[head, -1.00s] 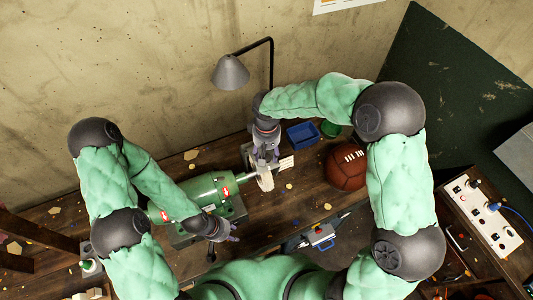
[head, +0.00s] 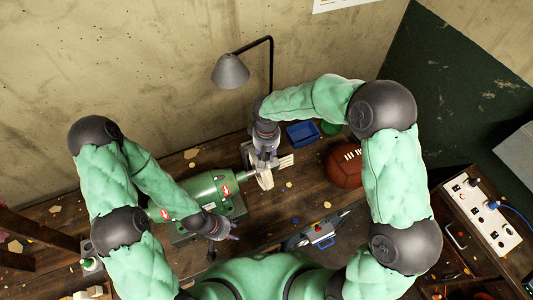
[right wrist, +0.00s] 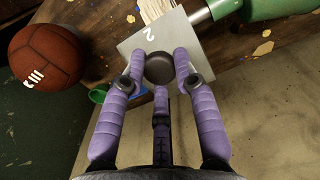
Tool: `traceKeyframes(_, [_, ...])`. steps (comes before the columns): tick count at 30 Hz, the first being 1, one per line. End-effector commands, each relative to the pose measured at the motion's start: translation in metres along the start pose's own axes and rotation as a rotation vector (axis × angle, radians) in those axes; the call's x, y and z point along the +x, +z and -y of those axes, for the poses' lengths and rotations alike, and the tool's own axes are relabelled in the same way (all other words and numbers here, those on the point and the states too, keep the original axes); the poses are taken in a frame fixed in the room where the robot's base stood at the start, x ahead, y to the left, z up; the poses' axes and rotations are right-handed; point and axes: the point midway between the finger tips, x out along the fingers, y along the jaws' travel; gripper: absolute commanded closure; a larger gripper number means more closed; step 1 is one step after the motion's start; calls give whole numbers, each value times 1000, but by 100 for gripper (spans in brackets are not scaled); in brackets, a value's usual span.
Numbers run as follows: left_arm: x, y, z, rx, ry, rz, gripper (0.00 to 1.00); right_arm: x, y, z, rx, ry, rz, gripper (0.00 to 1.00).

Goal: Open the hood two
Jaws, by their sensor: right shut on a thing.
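Hood two is a pale grey metal cover marked "2" (right wrist: 135,42) in the right wrist view, with a dark round knob (right wrist: 159,68). In the head view the hood (head: 250,158) sits at the right end of the green grinder (head: 205,188), partly hidden by my right gripper. My right gripper (head: 266,160) is shut on the hood's knob, its purple fingers around it in the right wrist view (right wrist: 160,75). A pale wheel (right wrist: 155,8) shows beside the hood. My left gripper (head: 226,232) is by the grinder's front right; its finger opening is too small to judge.
A brown leather ball (head: 344,165) lies on the wooden bench right of the hood. A blue tray (head: 302,134) and a green round item (head: 330,128) are behind it. A grey lamp (head: 230,72) stands at the back. A blue-and-grey item (head: 320,236) is at the front.

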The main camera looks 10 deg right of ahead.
Motion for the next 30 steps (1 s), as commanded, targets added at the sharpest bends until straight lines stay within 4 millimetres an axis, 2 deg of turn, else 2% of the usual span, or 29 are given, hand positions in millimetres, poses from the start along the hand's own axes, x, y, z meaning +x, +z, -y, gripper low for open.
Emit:
traceKeyframes(11, [1,0,0,0,0,0,60,-13,-16,0,0,1,-8,100])
traceKeyframes(21, [3,0,1,0,0,0,60,-36,-55,0,1,0,-11,100])
traceKeyframes(30, [3,0,1,0,0,0,60,-48,-90,0,0,0,-7,100])
